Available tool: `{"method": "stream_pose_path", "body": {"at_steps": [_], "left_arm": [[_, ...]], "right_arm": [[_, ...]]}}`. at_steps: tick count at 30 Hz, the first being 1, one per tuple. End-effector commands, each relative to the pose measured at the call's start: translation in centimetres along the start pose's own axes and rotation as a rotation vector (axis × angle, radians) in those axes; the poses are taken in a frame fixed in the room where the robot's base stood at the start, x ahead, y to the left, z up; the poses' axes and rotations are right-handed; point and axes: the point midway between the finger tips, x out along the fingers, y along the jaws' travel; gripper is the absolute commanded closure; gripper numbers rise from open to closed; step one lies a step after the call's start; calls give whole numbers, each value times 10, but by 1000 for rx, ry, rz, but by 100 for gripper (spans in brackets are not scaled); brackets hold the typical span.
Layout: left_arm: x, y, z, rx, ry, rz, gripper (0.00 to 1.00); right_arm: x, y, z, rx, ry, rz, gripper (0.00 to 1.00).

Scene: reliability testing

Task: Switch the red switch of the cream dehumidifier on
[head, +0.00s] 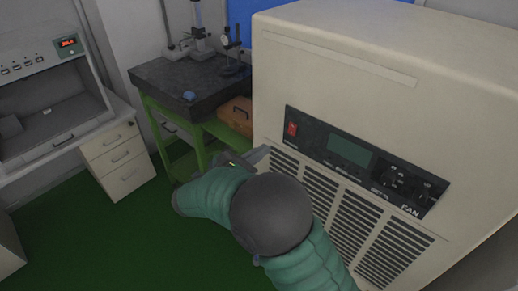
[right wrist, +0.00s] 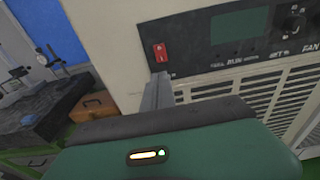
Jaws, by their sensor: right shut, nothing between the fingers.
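The cream dehumidifier (head: 300,55) fills the right of the head view. Its black control panel (head: 375,165) carries a red switch (head: 292,129) at the left end, beside a dark display. In the right wrist view the red switch (right wrist: 160,51) sits just above the fingertips of my right gripper (right wrist: 161,76). My right gripper also shows in the head view (head: 262,152), its fingers shut and empty, below and left of the switch. I see a gap between the tips and the switch in the picture. My left gripper is not in view.
Vents (head: 345,215) lie below the panel. A white drawer unit (head: 118,160) and a cabinet with a red display (head: 45,95) stand left. Green floor is open at lower left.

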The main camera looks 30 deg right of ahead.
Motion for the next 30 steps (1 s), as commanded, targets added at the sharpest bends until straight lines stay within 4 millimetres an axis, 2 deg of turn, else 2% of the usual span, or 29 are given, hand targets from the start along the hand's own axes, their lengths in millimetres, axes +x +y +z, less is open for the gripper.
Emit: {"method": "stream_pose_path", "body": {"at_steps": [1, 9, 15, 19, 27, 30], "left_arm": [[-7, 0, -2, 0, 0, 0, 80], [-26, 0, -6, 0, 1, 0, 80], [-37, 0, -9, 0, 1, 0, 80], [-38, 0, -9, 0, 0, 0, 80], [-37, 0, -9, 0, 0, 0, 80], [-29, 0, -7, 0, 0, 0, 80]], "right_arm": [[11, -2, 4, -2, -1, -5, 100], [67, -2, 5, 0, -1, -3, 100], [96, -1, 4, 0, -1, -1, 100], [102, 0, 2, 1, -1, 0, 100], [102, -1, 1, 2, -2, 1, 100], [104, -1, -4, 1, -17, 1, 100]]}}
